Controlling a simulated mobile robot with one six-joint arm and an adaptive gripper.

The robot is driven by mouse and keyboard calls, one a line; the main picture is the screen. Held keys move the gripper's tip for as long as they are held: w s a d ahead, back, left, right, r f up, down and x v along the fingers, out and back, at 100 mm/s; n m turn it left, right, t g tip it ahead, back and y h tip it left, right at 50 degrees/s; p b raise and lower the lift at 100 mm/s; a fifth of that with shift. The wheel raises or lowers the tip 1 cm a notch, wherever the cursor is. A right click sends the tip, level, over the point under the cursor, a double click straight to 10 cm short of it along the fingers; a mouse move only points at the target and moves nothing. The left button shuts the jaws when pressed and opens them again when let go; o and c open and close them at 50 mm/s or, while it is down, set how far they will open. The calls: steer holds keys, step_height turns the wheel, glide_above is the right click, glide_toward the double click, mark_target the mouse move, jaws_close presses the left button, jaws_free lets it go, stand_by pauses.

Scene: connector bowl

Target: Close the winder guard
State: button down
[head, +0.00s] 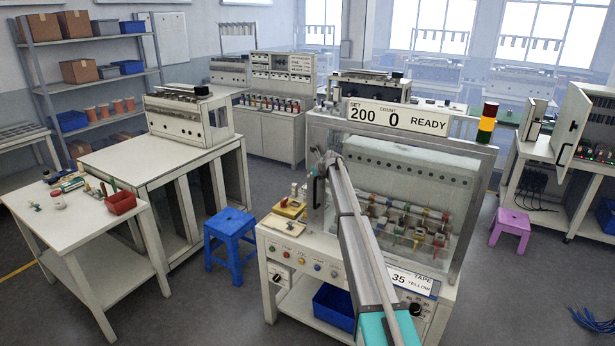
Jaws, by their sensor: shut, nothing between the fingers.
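The winder (290,243) stands in the middle right of the head view. Its sign (398,117) reads SET 200, COUNT 0, READY. The guard (466,228) looks like a clear, grey-framed panel in front of the coils and spindles. A dark upright handle (315,188) shows at the panel's left side. I cannot tell whether the guard is fully closed. My arm reaches from the bottom across the winder's front and hides part of the panel. My gripper (322,158) is small, shut and empty, at the handle's upper end; I cannot tell whether it touches.
A blue stool (230,238) stands left of the winder. A blue bin (334,307) sits on its lower shelf. A work table with a red bin (121,203) is at left. A pink stool (510,230) and blue cables (592,320) are at right. Floor between is clear.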

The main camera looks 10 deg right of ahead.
steer(key=s+a+r+p, duration=0.6)
steer(key=s+p, duration=0.1)
steer(key=s, duration=0.1)
steer(key=shift+s+a+r, duration=0.3)
steer(key=shift+a+r, duration=0.05)
steer(key=shift+a, duration=0.05)
stand_by(0.6)
steer(key=s+d+f+n+g+h+b, duration=0.1)
steer(key=s+f+n+g+b, duration=0.2)
steer(key=s, duration=1.7)
steer(key=s+d+f+n+g+h+b, duration=0.2)
steer(key=s+f+n+b, duration=0.3)
steer(key=s+n, duration=1.2)
steer(key=s+d+f+n+g+h+b, duration=0.1)
steer(key=s+f+n+g+b, duration=0.2)
steer(key=s+f+n, duration=0.7)
steer(key=s, duration=1.2)
steer(key=shift+s+d+f+g+h+b, duration=0.2)
steer(key=shift+s+g+h+b, duration=0.1)
steer(key=shift+b, duration=0.1)
